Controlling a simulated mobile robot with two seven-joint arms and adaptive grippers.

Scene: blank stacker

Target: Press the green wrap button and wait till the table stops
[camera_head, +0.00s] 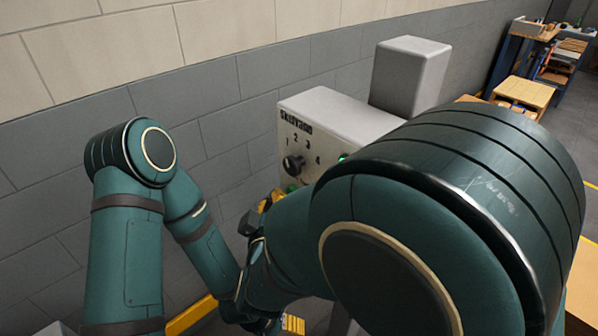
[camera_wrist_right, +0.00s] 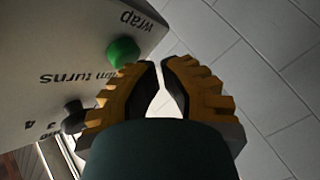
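The control box (camera_head: 330,118) stands ahead of me with a dial (camera_head: 293,163) marked with numbers on its front. The green wrap button (camera_wrist_right: 123,51) shows in the right wrist view beside the word "wrap". My right gripper (camera_wrist_right: 158,62) has its yellow and black fingertips close together with a narrow gap and nothing between them. Its tips are just beside the button in that picture; I cannot tell whether they touch it. In the head view my right gripper (camera_head: 270,200) is partly hidden by my arm. My left gripper (camera_head: 292,324) is only partly visible at the bottom edge. The turning table is not identifiable.
A grey column (camera_head: 410,76) stands behind the box. A block wall (camera_head: 215,110) runs along the left. A yellow bar (camera_head: 192,315) lies low at the front. A wooden pallet-like stand (camera_head: 523,93) is at the back right. My right arm covers much of the view.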

